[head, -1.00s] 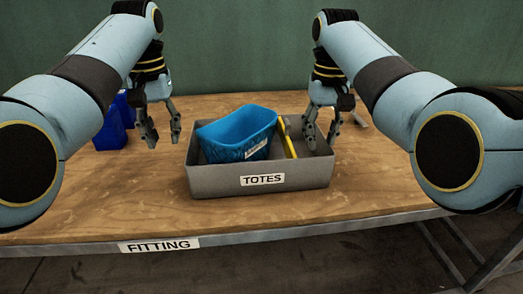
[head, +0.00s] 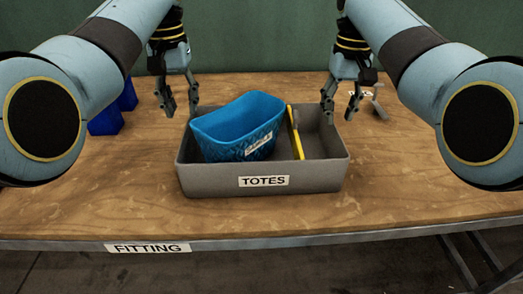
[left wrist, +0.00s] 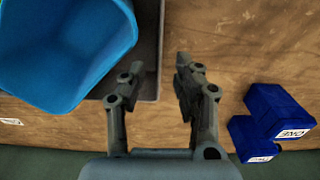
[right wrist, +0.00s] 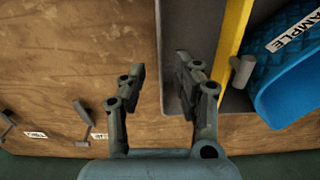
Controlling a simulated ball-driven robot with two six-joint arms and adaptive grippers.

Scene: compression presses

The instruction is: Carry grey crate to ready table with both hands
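The grey crate (head: 222,180), labelled TOTES, sits on the wooden table. It holds a bright blue bin (head: 236,125) and a yellow bar (head: 297,140). My left gripper (head: 181,112) is open and empty at the crate's far left corner. In the left wrist view the crate's wall (left wrist: 152,75) runs between its open fingers (left wrist: 153,90). My right gripper (head: 339,115) is open and empty at the far right corner. In the right wrist view the wall's edge (right wrist: 161,60) runs between its fingers (right wrist: 160,85). I cannot tell how far the fingertips are above the rim.
Dark blue boxes (head: 105,121) stand left of the crate; they also show in the left wrist view (left wrist: 277,112). A small metal fixture (head: 376,106) lies at the back right. The table in front of the crate is clear.

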